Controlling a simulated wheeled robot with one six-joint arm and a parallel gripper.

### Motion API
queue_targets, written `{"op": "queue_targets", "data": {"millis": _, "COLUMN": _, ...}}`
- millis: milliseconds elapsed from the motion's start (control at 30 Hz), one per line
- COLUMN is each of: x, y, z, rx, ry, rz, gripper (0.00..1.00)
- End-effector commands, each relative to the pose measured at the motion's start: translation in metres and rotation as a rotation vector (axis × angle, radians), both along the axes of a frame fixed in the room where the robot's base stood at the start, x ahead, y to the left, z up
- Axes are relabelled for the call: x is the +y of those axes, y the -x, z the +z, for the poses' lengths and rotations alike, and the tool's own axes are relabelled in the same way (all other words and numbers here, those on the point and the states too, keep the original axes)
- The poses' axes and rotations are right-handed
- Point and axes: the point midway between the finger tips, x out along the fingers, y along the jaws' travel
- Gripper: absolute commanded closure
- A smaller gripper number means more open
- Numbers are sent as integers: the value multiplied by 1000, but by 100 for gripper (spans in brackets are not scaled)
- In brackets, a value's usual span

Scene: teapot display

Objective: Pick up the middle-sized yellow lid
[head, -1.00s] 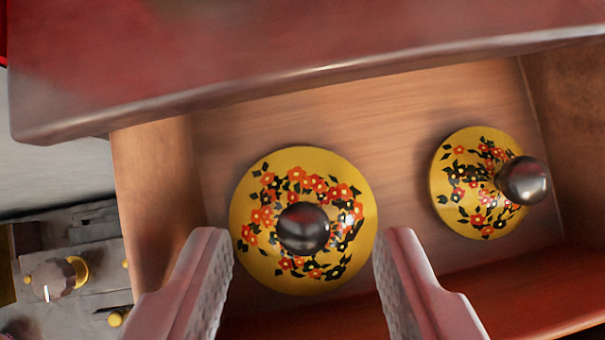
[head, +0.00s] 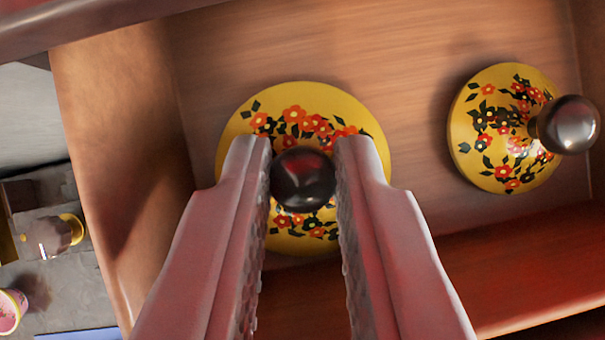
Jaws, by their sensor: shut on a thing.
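A yellow lid (head: 235,125) with red and orange flowers, dark leaves and a dark round knob (head: 302,180) lies in an open wooden drawer. It is the larger of the two lids in view. My gripper (head: 305,165) is shut on this knob, one finger on each side of it. The fingers hide parts of the lid's left, right and lower areas. The lid appears to rest on the drawer floor.
A smaller yellow flowered lid (head: 485,150) with a dark knob lies to the right in the same drawer (head: 400,60). The drawer's left wall (head: 115,130) and red front edge (head: 520,265) are close by. Small items, including a pink cup (head: 10,310), show far below at left.

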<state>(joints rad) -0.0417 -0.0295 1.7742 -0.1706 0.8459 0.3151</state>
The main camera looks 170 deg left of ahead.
Motion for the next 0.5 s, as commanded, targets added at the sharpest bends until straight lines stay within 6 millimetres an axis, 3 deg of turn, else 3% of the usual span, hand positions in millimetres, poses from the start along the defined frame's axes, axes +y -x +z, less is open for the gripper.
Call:
{"op": "queue_targets", "data": {"millis": 167, "x": 0, "y": 0, "z": 14, "rx": -1, "ry": 0, "rz": 0, "gripper": 100}}
{"op": "queue_targets", "data": {"millis": 500, "x": 0, "y": 4, "z": 12, "rx": -130, "ry": 28, "rz": -1, "gripper": 100}}
